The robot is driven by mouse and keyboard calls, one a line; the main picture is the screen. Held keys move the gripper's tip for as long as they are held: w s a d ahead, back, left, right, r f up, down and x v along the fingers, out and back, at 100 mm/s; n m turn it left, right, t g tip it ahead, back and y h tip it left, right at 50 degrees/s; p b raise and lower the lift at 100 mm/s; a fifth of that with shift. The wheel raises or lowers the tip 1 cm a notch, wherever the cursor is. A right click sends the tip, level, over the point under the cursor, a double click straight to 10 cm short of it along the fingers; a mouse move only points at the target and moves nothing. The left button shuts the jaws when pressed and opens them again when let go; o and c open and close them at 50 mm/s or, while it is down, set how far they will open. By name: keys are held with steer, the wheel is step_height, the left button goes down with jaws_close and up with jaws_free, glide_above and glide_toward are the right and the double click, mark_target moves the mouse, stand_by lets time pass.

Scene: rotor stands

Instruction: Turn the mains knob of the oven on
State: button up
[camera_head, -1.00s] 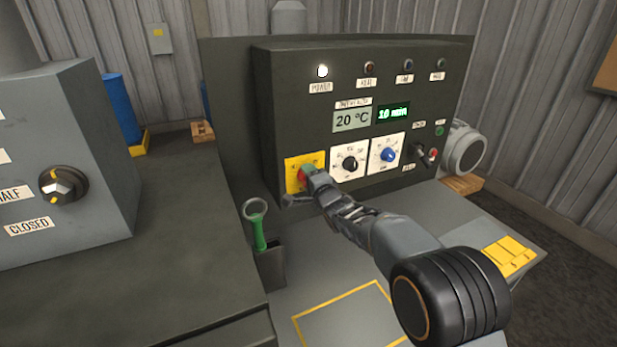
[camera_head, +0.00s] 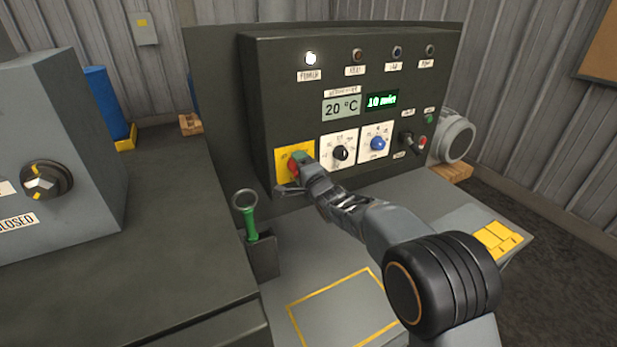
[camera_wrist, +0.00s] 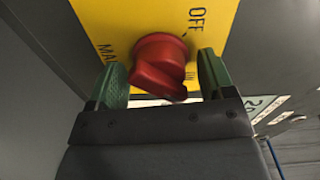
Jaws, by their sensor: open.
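The mains knob (camera_wrist: 160,66) is red and sits on a yellow plate (camera_wrist: 118,22) marked OFF in the wrist view. The knob's grip ridge slants toward the lower right of that view. My gripper (camera_wrist: 163,72) is open, with one green finger on each side of the knob and a visible gap at the left finger. In the head view my gripper (camera_head: 297,165) covers most of the knob at the yellow plate (camera_head: 284,158). The oven's control box (camera_head: 262,95) is dark, its POWER lamp (camera_head: 311,58) glows white, and its displays show 20 °C and 10 min.
A black-pointer dial (camera_head: 341,152) and a blue dial (camera_head: 378,143) sit right of the plate. A holder (camera_head: 264,256) with a green-handled tool (camera_head: 249,220) stands below left. A grey cabinet with a knob (camera_head: 46,180) is at far left.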

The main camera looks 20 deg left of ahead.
steer(key=b+v, duration=0.4)
steer(key=v, duration=0.9)
steer(key=shift+d, duration=0.2)
steer(key=shift+s, duration=0.1)
steer(key=s+d+f+n+g+h, duration=0.2)
steer(key=d+f+n+g+h, duration=0.1)
steer(key=d+f+n+h, duration=0.55)
steer(key=s+d+g+h, duration=0.1)
steer(key=s+d, duration=0.4)
steer(key=d, duration=0.4)
steer(key=s+d+m+g+h, duration=0.1)
steer(key=s+d, duration=0.4)
steer(key=d, duration=0.5)
steer(key=s+d+m+g+h, duration=0.1)
steer(key=s+d+g+h, duration=0.1)
steer(key=s+d, duration=0.4)
steer(key=d+h, duration=0.1)
steer(key=d, duration=0.2)
steer(key=shift+d+r, duration=0.3)
steer(key=shift+r, duration=0.1)
